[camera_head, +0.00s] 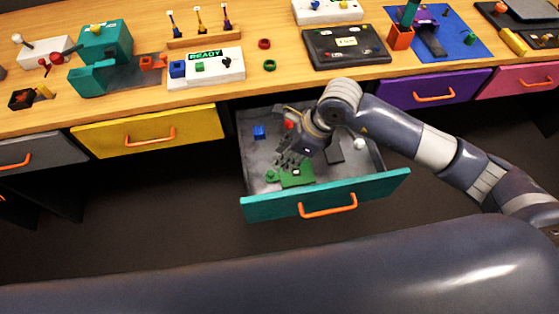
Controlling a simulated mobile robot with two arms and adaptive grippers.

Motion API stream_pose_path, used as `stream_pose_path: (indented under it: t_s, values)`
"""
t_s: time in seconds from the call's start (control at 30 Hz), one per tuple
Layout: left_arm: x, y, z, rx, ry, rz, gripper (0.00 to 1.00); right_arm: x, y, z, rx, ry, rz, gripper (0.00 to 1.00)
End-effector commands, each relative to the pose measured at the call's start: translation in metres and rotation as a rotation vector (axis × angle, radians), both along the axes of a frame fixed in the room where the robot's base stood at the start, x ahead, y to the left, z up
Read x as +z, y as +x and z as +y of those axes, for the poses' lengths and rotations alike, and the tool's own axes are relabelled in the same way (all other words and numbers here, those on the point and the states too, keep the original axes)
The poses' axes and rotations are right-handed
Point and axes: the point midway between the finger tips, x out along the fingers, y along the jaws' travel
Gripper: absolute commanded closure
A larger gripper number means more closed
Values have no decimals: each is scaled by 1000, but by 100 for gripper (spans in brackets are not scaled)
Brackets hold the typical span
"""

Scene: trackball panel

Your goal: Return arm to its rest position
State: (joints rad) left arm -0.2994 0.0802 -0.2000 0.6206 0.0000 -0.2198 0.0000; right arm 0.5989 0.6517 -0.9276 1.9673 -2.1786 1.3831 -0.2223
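My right arm (435,150) comes in from the right and bends down over an open teal drawer (325,193). My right gripper (289,161) is low over the drawer, just above a green board (297,175) with a small pale part on it. The fingers are small and dark here, so I cannot tell whether they are open or shut, or whether they touch the board. My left gripper is not in view.
The drawer also holds a blue block (259,131), a red ball (289,124) and a white ball (360,143). The wooden worktop (280,87) above carries a white READY panel (207,70), a black panel (347,46) and a teal machine (104,45). A yellow drawer (150,131) is shut.

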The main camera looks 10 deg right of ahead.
Motion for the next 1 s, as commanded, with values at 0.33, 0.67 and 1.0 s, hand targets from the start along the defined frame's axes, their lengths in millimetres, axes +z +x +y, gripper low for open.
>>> stream_pose_path:
  t_s: [0.33,0.67,1.0]
  values:
    - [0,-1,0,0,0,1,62,11,-2,-4,0,-1,0,74]
    - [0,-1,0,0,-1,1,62,10,-2,-4,0,-1,0,74]
    - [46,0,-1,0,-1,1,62,57,-2,-4,0,-1,0,74]
